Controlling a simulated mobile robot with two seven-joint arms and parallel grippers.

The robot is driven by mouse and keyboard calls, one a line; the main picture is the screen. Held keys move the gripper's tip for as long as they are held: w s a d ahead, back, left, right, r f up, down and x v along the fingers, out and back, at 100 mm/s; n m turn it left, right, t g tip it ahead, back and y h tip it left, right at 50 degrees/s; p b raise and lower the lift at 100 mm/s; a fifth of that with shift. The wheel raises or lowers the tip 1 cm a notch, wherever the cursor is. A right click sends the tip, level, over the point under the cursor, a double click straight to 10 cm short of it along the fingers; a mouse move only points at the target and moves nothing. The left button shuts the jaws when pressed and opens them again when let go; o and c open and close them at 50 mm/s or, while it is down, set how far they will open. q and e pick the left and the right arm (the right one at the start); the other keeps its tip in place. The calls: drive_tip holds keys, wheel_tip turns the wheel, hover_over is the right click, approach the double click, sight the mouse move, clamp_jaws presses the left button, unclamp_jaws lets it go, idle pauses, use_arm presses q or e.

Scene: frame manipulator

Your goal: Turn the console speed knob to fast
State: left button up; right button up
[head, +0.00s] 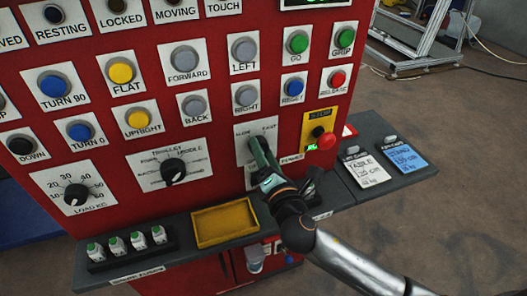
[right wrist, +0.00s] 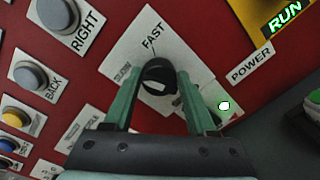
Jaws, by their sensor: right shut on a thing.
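The console (head: 222,125) is a red upright panel with labelled buttons and knobs. The speed knob (right wrist: 158,72) is black and round, on a white plate marked FAST (right wrist: 152,36) in the right wrist view. In the head view the speed plate (head: 270,128) reads SLOW and FAST at its top, and my gripper mostly hides the knob. My right gripper (head: 259,148) has its green fingers shut on the speed knob, one on each side. A pale mark shows on the knob, but I cannot tell which setting it points to. My left gripper is out of view.
A yellow tray (head: 224,242) and a black rack of small bottles (head: 128,257) are on the ledge below. A red mushroom button (head: 327,141) sits close right of my gripper. Two cards (head: 406,153) lie on the right shelf. The load knob (head: 76,194) is lower left.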

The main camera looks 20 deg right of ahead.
drive_tip(key=m, duration=0.5)
drive_tip(key=shift+d+r+m, duration=0.1)
drive_tip(key=shift+m, duration=0.2)
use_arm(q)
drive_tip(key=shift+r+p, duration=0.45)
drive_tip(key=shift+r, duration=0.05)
use_arm(e)
drive_tip(key=m, duration=0.5)
drive_tip(key=shift+y, duration=0.4)
drive_tip(key=shift+m, duration=0.3)
drive_tip(key=o, duration=1.3)
drive_tip(key=shift+o, duration=0.2)
drive_tip(key=shift+f, duration=0.2)
